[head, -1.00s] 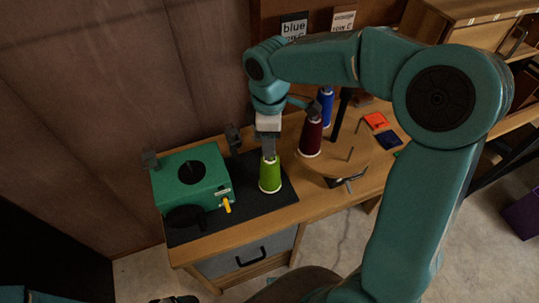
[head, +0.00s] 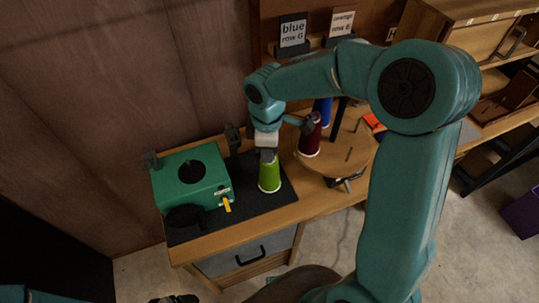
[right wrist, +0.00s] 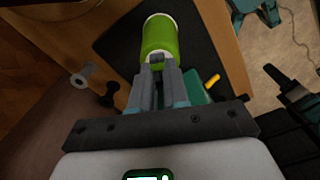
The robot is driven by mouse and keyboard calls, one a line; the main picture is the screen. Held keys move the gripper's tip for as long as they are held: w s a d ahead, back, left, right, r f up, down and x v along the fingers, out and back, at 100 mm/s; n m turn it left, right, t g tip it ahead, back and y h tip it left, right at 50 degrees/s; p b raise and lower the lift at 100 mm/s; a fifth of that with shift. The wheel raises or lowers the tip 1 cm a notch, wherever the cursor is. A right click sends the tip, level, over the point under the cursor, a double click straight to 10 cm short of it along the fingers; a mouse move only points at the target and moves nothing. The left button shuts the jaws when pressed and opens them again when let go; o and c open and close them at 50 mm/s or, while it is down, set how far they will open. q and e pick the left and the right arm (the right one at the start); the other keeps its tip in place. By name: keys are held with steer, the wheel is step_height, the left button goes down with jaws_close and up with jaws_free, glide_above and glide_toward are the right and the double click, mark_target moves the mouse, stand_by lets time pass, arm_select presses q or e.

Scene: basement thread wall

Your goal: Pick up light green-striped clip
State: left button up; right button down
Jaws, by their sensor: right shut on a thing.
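I cannot make out a light green-striped clip in either view. My right gripper (head: 268,155) is at the top of an upright light green thread cone (head: 269,177) on the dark mat. In the right wrist view, its fingers (right wrist: 157,62) are close together at the narrow end of the green cone (right wrist: 160,38). They are shut on the cone, and the fingers hide part of its tip. Only a dark part at the bottom edge of the head view may be my left gripper (head: 176,299); its fingers cannot be made out.
A green box machine (head: 208,170) with a yellow lever (head: 227,205) stands left of the cone. A dark red cone (head: 310,136) and a blue cone (head: 323,107) stand behind right on a round wooden stand (head: 335,165). Row signs (head: 293,32) stand at the back.

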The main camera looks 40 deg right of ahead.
steer(key=shift+r, duration=0.15)
arm_select(q)
steer(key=shift+r+p, duration=0.6)
arm_select(e)
step_height(320, 180, up, 20)
